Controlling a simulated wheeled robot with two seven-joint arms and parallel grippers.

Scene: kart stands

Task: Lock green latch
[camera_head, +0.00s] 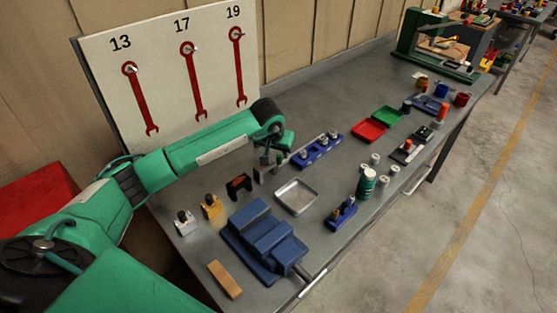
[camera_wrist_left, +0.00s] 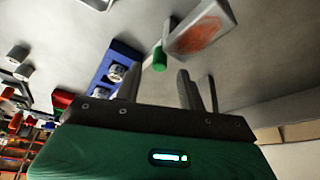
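In the left wrist view, a small green knob (camera_wrist_left: 159,57) sits at the end of a thin pale bar beside a grey box with an orange-red face (camera_wrist_left: 198,35). I take the knob to be the green latch; I cannot tell its lock position. My left gripper (camera_head: 270,163) is low over the bench in the head view. In the head view the gripper hides the latch area. My right gripper is out of view.
A blue socket holder (camera_head: 317,150) and a metal tray (camera_head: 296,197) lie near the gripper. A black-and-orange block (camera_head: 239,185), a yellow block (camera_head: 212,207) and a blue stepped block (camera_head: 262,238) stand in front. A wrench board (camera_head: 170,75) rises behind the arm.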

